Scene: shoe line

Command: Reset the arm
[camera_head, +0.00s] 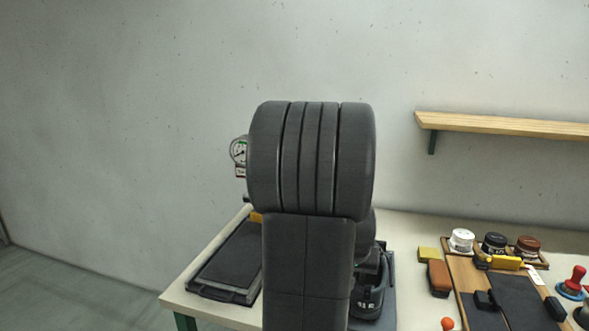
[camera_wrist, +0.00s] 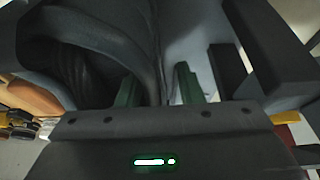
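My dark grey arm (camera_head: 311,160) stands upright in the middle of the head view and covers what is behind it. My gripper is hidden in that view. In the wrist view the two green fingers of my gripper (camera_wrist: 158,90) stand apart, with a gap between them. Dark curved surfaces lie beyond and around the fingers, close to them. I see nothing clearly clamped between the fingers.
A cream table (camera_head: 218,312) carries a black tray (camera_head: 232,262) at left and a dark device (camera_head: 368,298) beside my arm. Jars (camera_head: 494,243), a brown brush (camera_head: 439,278) and an orange ball (camera_head: 447,323) are at right. A wooden shelf (camera_head: 510,125) hangs on the wall. A gauge (camera_head: 239,150) shows behind my arm.

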